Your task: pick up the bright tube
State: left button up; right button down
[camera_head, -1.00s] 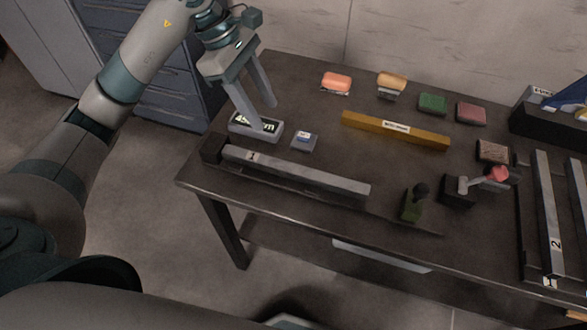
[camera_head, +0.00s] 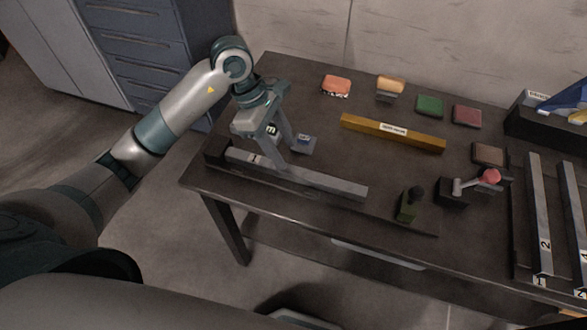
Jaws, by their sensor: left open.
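A long light-grey metal bar marked 1 (camera_head: 330,182) lies along the front left of the dark table. A long yellow bar with a white label (camera_head: 360,128) lies behind it, near the middle. I cannot tell from the picture alone which of them is called the bright tube. My left gripper (camera_head: 285,159) points down over the left part of the grey bar. Its two fingers are apart with nothing held between them. The near finger covers part of the bar; I cannot tell whether it touches. My right gripper is not in view.
Several coloured blocks line the back. A green lever (camera_head: 409,205), a red-knobbed lever (camera_head: 489,176) and numbered bars (camera_head: 541,215) stand to the right.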

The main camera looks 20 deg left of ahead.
aim_at(292, 170)
pick_arm(q)
jog(key=shift+d+f, duration=0.2)
jog(key=shift+f, duration=0.4)
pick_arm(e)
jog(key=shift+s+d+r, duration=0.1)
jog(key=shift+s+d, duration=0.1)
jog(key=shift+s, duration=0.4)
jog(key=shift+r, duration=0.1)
pick_arm(q)
jog(key=shift+s+d+f+p, duration=0.15)
jog(key=shift+d+f+p, duration=0.05)
jog(key=shift+f+p, duration=0.25)
jog(key=shift+s+d+f+p, duration=0.15)
jog(key=shift+f+p, duration=0.2)
jog(key=shift+p, duration=0.1)
jog(key=shift+p+x, duration=0.45)
jog(key=shift+x, duration=0.55)
jog(key=shift+s+d+f, duration=0.1)
jog(key=shift+f, duration=0.65)
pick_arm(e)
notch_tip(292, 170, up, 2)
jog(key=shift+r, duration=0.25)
pick_arm(q)
jog(key=shift+c, duration=0.3)
jog(key=shift+r, duration=0.1)
grip_shut()
